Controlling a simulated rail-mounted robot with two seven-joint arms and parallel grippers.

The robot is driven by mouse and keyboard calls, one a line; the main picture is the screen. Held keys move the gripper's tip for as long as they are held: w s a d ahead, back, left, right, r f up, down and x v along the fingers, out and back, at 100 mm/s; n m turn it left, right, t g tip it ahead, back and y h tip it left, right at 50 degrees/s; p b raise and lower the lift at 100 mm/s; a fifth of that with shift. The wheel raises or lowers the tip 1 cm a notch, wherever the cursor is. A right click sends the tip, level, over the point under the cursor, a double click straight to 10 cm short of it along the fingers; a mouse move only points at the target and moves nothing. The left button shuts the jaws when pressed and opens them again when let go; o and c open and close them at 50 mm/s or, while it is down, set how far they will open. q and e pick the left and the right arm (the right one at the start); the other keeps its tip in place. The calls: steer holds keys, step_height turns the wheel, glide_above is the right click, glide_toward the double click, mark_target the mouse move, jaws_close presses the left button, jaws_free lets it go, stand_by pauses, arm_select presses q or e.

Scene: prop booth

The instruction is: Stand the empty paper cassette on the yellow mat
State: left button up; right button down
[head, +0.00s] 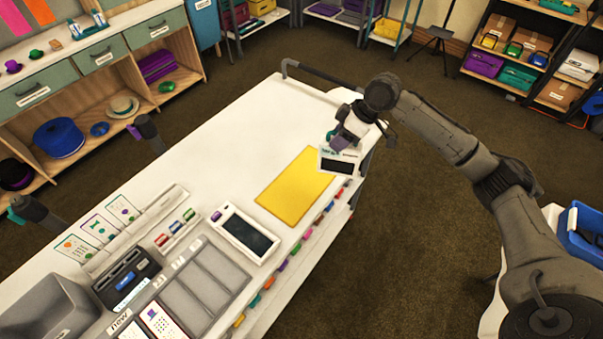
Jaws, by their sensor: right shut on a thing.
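The yellow mat (297,186) lies flat and bare on the white counter, near its right edge. My right gripper (341,143) is past the mat's upper right corner, shut on a white, box-like thing with a dark window or opening (337,166). This looks like the paper cassette. It is tilted, beside the mat rather than over it. Small print shows on its upper edge but is too small to read. The gripper hides its top, and I cannot tell whether it touches the counter. My left gripper is not in view.
A white device with a dark screen (245,234) lies left of the mat. A grey sectioned tray (205,285), a black box (127,277) and a grey bin (47,309) stand lower left. The counter's far upper part is clear; a dark rail (320,76) edges it.

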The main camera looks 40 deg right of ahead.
steer(key=w+a+f+b, duration=0.1)
steer(key=w+a+f, duration=0.5)
steer(key=w+f, duration=0.3)
steer(key=shift+f, duration=0.75)
steer(key=c, duration=0.6)
jaws_free()
steer(key=shift+f, duration=0.1)
steer(key=p+v, duration=0.1)
steer(key=v, duration=1.1)
